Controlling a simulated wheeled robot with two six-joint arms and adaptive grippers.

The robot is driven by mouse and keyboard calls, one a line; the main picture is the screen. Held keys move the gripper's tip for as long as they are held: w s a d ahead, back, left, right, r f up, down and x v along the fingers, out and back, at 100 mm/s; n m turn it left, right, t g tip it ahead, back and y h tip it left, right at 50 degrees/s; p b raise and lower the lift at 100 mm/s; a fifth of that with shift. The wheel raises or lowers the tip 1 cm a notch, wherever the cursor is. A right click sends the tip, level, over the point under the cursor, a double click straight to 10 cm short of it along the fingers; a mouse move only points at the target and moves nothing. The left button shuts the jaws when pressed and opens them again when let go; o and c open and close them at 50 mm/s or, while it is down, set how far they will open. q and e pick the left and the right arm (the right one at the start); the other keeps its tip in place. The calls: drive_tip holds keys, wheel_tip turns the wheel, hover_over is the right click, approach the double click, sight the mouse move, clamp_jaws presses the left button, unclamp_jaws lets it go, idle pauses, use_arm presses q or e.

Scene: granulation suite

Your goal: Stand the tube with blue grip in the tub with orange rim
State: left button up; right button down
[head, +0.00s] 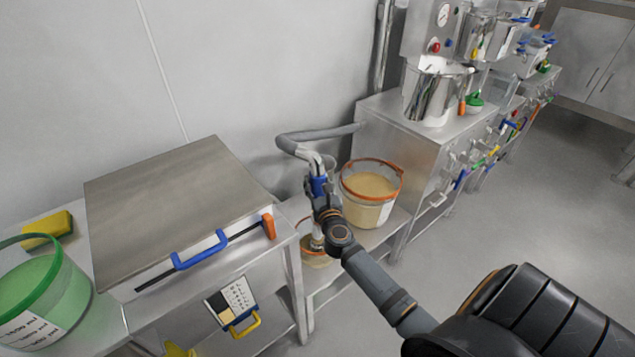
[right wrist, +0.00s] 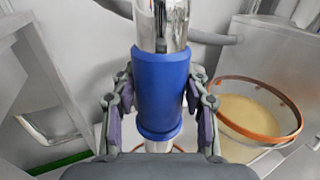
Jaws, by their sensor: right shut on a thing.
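The tube with blue grip (head: 319,185) stands near upright in the middle of the head view. My right gripper (head: 322,200) is shut on its blue grip, which fills the middle of the right wrist view (right wrist: 162,85). The tub with orange rim (head: 369,214) stands just right of the tube on a low metal shelf and holds tan material. It also shows at the right of the right wrist view (right wrist: 235,150). The tube is beside this tub, not inside it. The tube's lower end is partly hidden by my gripper and arm. My left gripper is out of view.
A grey hose (head: 310,135) runs from the tube's top toward the metal cabinet (head: 392,143). Another orange-rimmed container (head: 316,262) sits lower, under my gripper.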

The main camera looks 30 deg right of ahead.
drive_tip(key=shift+f, duration=0.1)
drive_tip(key=c, duration=0.6)
unclamp_jaws()
drive_tip(key=shift+f, duration=0.1)
drive_tip(key=shift+s+a, duration=0.1)
drive_tip(key=shift+s, duration=0.05)
drive_tip(key=v, duration=1.1)
drive_tip(key=shift+s, duration=0.3)
